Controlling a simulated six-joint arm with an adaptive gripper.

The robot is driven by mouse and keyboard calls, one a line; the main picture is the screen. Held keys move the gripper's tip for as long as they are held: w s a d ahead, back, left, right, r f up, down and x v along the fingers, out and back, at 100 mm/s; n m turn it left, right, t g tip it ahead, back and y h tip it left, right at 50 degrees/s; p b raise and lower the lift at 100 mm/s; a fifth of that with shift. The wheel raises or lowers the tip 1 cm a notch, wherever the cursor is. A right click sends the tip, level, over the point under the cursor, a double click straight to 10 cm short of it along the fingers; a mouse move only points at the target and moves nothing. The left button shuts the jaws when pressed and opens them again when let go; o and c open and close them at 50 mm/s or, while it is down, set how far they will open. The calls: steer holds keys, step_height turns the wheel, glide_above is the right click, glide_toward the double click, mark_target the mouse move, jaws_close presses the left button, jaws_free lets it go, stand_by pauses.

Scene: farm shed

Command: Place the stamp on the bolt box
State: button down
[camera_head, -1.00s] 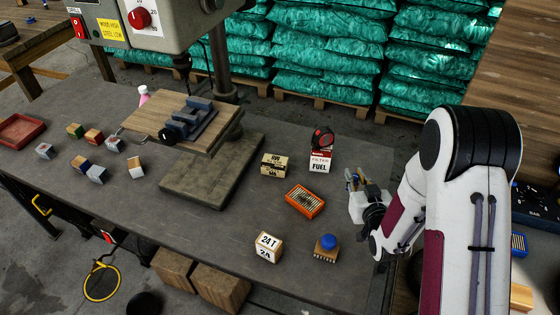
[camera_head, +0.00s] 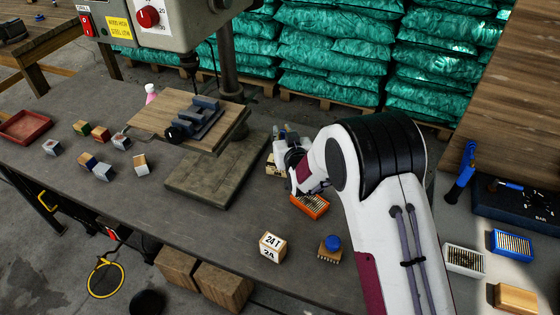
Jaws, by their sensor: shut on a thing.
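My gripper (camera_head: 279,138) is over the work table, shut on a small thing. The fingers and wrist hide most of that thing, so I cannot tell surely whether it is the stamp. The bolt box, a small tan carton with dark print (camera_head: 271,168), stands on the table just below and behind my gripper, partly covered by it. I cannot tell whether the held thing touches the carton. A blue-knobbed piece with a wooden base and bristle-like underside (camera_head: 330,248) stands apart near the front edge; it looks like a brush.
An orange slotted case (camera_head: 311,205) lies under my wrist. A white 24 T carton (camera_head: 272,247) stands near the front. The drill press base (camera_head: 205,190) and a wooden board with a vise (camera_head: 165,115) are to the left. Small blocks and a red tray (camera_head: 27,125) lie farther left.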

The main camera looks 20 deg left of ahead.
steer(key=shift+w+a+r+h, duration=0.15)
steer(key=shift+w+a, duration=0.35)
steer(key=shift+w, duration=0.1)
steer(key=shift+w+a+r+h, duration=0.1)
steer(key=shift+w+a+h, duration=0.05)
steer(key=shift+w+a, duration=0.4)
steer(key=shift+d, duration=0.1)
steer(key=shift+f, duration=3.15)
steer(key=shift+f, duration=1.9)
steer(key=shift+f, duration=0.1)
